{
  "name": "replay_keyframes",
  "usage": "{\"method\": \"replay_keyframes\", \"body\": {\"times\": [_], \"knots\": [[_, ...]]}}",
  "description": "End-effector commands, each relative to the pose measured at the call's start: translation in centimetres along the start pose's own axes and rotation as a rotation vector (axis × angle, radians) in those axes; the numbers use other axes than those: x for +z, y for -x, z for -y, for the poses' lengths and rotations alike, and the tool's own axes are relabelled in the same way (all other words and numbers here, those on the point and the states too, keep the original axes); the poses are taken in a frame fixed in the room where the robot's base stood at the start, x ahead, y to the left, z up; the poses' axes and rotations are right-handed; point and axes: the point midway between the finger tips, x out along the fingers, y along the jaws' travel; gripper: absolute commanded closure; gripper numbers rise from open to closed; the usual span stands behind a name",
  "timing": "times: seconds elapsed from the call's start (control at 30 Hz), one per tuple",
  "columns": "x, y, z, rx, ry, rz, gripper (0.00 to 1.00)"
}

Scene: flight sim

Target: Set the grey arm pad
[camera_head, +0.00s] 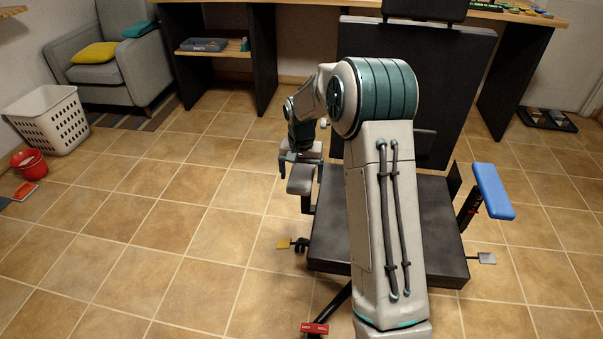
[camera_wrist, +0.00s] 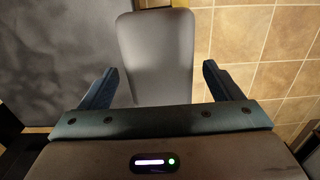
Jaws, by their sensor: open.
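The grey arm pad (camera_head: 301,180) is on the left side of a black chair (camera_head: 440,225), on top of its armrest post. In the wrist view the pad (camera_wrist: 155,55) is a long grey rounded slab reaching away from my gripper (camera_wrist: 160,85). My gripper's two blue fingers are apart, one on each side of the pad's near end, with a gap on both sides.
A blue arm pad (camera_head: 492,190) is on the chair's right side. A yellow tab (camera_head: 283,243), a grey tab (camera_head: 487,258) and a red pedal (camera_head: 315,329) stick out low around the chair. A desk (camera_head: 290,5) stands behind.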

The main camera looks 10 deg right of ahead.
Motion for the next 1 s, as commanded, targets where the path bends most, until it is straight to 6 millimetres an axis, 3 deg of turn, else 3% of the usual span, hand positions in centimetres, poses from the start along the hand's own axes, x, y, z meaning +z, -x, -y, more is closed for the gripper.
{"method": "replay_keyframes", "body": {"times": [0.07, 0.27, 0.43, 0.7, 1.0], "knots": [[0.0, 0.0, 0.0, 0.000, 0.000, 0.000, 0.20], [0.0, 0.0, 0.0, 0.000, 0.000, 0.000, 0.76], [0.0, 0.6, 0.0, 0.000, 0.000, -0.001, 0.77], [-0.1, 3.3, 0.1, 0.000, 0.000, -0.002, 0.77], [-0.1, 3.1, 0.1, -0.001, 0.000, -0.003, 0.77]]}}
